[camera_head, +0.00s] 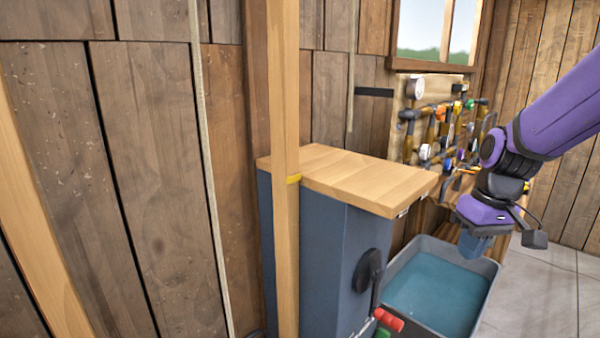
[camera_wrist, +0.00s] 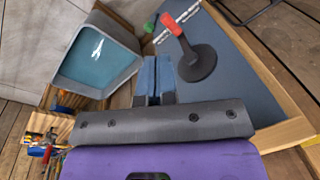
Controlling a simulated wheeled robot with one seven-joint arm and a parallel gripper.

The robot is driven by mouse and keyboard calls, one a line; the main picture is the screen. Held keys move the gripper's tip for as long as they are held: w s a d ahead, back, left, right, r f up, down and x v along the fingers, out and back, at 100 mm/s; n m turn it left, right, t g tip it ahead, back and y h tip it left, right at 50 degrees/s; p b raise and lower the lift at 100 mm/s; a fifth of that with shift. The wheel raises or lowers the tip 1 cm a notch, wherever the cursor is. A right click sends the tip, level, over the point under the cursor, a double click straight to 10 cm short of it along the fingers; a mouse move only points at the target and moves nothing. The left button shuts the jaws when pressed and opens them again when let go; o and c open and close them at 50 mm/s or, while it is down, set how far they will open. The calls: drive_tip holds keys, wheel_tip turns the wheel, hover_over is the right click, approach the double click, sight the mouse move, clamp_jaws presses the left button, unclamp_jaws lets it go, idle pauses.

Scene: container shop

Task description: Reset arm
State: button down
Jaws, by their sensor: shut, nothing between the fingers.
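My purple arm reaches in from the right in the head view.
A blue-grey cabinet (camera_head: 330,250) with a wooden top (camera_head: 350,178) and black, red and green handles (camera_head: 388,320) stands left of the bin. A wooden post (camera_head: 286,240) stands before it. A tool board (camera_head: 440,130) hangs behind. Grey floor (camera_head: 545,300) is clear at right.

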drive_tip(key=s+r+m+t, duration=0.1)
drive_tip(key=s+r+t, duration=0.1)
drive_tip(key=s+r, duration=0.3)
drive_tip(key=s+r+m+t+h, duration=0.1)
drive_tip(key=s+r+t, duration=0.2)
drive_tip(key=s+r, duration=0.3)
drive_tip(key=s, duration=0.4)
drive_tip(key=shift+s+a+r+m+h, duration=0.2)
drive_tip(key=shift+s+r+m+h, duration=0.05)
drive_tip(key=shift+s+m+h, duration=0.1)
